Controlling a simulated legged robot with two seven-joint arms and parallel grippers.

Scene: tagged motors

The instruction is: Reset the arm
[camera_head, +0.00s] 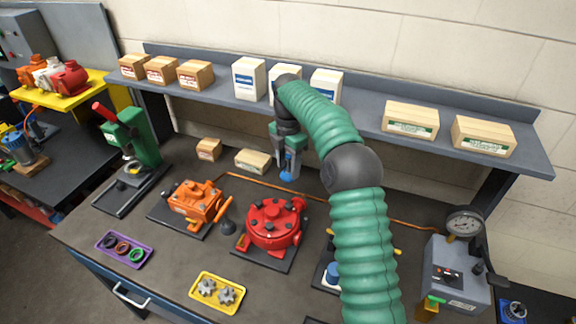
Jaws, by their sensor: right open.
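My right arm, with a green ribbed sleeve, rises from the bottom right and bends over the workbench (150,262). My right gripper (289,176) hangs at its end, pointing down above the back of the bench, in front of the shelf. My left gripper is not in view.
A shelf (365,125) with several boxes runs along the back. A green press (135,140) stands at left, a grey gauge unit (455,275) at right. A purple tray (125,249) and a yellow tray (217,292) lie at the front. My arm partly hides a blue part (332,274).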

